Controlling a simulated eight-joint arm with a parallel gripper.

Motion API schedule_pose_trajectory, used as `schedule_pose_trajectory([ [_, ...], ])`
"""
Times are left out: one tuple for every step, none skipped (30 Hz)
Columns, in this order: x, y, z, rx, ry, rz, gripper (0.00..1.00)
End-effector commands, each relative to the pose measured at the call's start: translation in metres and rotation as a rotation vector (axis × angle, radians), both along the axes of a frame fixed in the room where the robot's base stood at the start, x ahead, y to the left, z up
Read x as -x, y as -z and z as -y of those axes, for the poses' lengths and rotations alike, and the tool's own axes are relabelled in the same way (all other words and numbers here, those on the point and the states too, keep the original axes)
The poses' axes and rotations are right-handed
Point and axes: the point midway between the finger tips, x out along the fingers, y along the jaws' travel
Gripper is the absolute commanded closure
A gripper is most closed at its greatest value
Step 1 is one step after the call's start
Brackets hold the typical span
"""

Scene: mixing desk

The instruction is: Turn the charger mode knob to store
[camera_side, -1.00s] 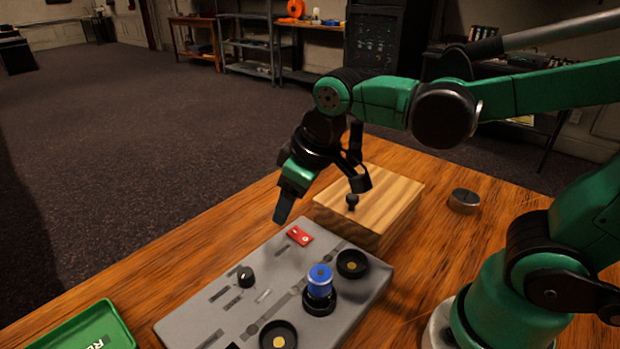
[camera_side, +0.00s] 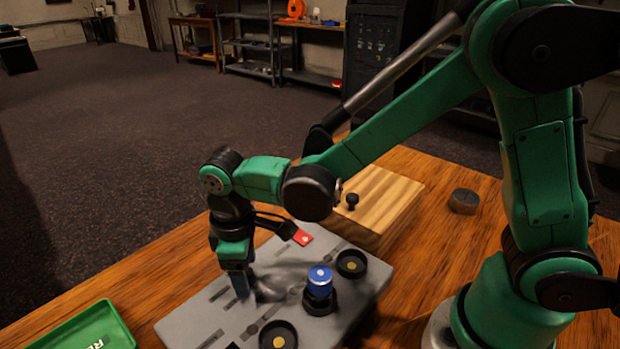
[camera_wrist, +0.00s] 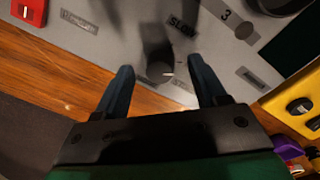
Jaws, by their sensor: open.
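The grey panel (camera_side: 190,325) lies on the wooden desk; it also fills the top of the wrist view (camera_wrist: 110,45). A dark round knob (camera_wrist: 158,72) with a white pointer line sits on the panel, near the "SLOW" label (camera_wrist: 182,24). The other labels around it are too small or blurred to read. My gripper (camera_wrist: 160,66) is open, with one finger on each side of the knob. I cannot tell whether the fingers touch it. In the side view my gripper (camera_side: 242,288) is low over the panel and hides the knob.
A blue cylinder (camera_side: 320,283) stands in a black holder, with black rings nearby. A red switch (camera_side: 302,237) is at the panel's far edge. A wooden block (camera_side: 385,205) with a black peg stands behind. A green tray (camera_side: 85,330) is at the left.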

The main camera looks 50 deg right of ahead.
Motion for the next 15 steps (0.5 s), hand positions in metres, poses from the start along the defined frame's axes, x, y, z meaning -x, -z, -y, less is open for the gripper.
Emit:
schedule_pose_trajectory([
  [-0.0002,0.0029,0.0002,0.000,0.000,0.000,0.36],
  [-0.0001,0.0039,0.0003,0.000,0.000,0.000,0.36],
  [0.0000,0.0049,0.0005,0.000,0.000,0.000,0.36],
  [0.0000,0.0053,0.0005,-0.001,0.000,0.001,0.36],
  [0.0000,0.0055,0.0005,-0.001,0.000,0.001,0.36],
  [0.0000,0.0055,0.0005,-0.001,0.001,0.001,0.36],
  [0.0000,0.0055,0.0005,-0.001,0.001,0.001,0.36],
  [0.0000,0.0054,0.0005,-0.001,0.001,0.001,0.36],
  [0.0000,0.0053,0.0005,-0.001,0.001,0.001,0.36],
  [0.0000,0.0053,0.0005,-0.001,0.001,0.001,0.36],
  [0.0000,0.0053,0.0005,-0.001,0.001,0.001,0.44],
  [0.0000,0.0052,0.0005,-0.001,0.001,0.001,0.55],
  [0.0000,0.0052,0.0005,-0.001,0.001,0.001,0.64],
  [0.0000,0.0052,0.0005,-0.001,0.001,0.001,0.72],
  [0.0000,0.0052,0.0005,-0.001,0.001,0.001,0.84],
])
